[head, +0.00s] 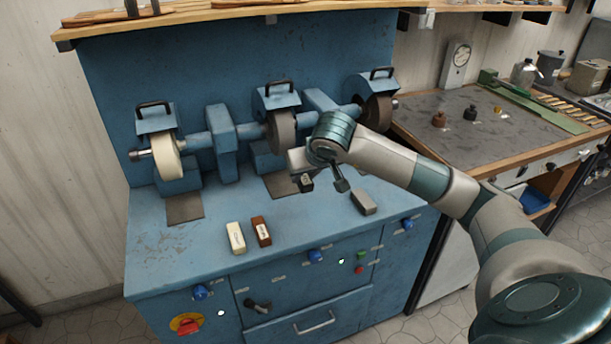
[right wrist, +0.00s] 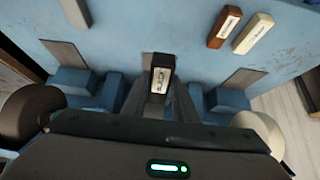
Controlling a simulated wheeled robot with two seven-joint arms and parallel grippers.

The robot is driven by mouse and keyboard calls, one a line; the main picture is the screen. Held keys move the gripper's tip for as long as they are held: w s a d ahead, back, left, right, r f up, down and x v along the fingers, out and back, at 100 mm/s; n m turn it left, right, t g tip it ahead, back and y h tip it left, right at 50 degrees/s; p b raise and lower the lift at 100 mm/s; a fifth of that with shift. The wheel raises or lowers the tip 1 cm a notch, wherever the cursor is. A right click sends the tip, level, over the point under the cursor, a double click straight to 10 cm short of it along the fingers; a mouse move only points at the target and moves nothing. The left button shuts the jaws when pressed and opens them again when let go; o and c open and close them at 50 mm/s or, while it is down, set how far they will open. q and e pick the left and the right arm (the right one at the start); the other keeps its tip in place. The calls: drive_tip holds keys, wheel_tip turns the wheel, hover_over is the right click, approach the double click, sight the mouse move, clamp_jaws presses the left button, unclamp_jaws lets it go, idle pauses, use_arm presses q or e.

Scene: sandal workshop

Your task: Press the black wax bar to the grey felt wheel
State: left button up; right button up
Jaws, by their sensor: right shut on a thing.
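The grey felt wheel (head: 281,131) is the middle one on the blue grinding machine, partly covered by my right wrist in the head view. My right gripper (head: 322,182) is in front of and below this wheel, to its right in the picture. It is shut on the black wax bar (head: 306,184), whose "BLACK" label shows between the fingers in the right wrist view (right wrist: 160,79). The bar looks apart from the wheel, above the blue bench; the exact gap is hard to judge. The grey wheel is hidden in the right wrist view. My left gripper is not in view.
A cream wheel (head: 166,157) is at the left and a dark brown wheel (head: 376,111) at the right. A white bar (head: 236,238), a brown bar (head: 261,231) and a grey block (head: 363,201) lie on the blue bench top (head: 185,250). The bench front-left is clear.

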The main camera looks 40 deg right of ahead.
drive_tip(key=shift+w+d+r+p, duration=0.15)
drive_tip(key=shift+w+r+p, duration=0.05)
drive_tip(key=shift+w, duration=0.4)
drive_tip(key=shift+w+d+r+p, duration=0.15)
drive_tip(key=shift+w+r+p, duration=0.05)
drive_tip(key=shift+w, duration=0.65)
drive_tip(key=shift+w+d+r, duration=0.2)
drive_tip(key=shift+w, duration=0.35)
drive_tip(key=shift+w+d+p, duration=0.1)
drive_tip(key=shift+w+p, duration=0.2)
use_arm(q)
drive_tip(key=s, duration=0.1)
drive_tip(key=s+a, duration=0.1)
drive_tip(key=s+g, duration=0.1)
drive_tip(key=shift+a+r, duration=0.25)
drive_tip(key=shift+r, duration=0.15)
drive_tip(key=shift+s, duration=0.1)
use_arm(e)
drive_tip(key=shift+w+d+r, duration=0.1)
drive_tip(key=shift+w+r, duration=0.05)
drive_tip(key=shift+w, duration=0.4)
use_arm(q)
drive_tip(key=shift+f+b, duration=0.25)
drive_tip(key=shift+b, duration=0.05)
use_arm(e)
drive_tip(key=shift+w+d+r, duration=0.1)
drive_tip(key=shift+r, duration=0.2)
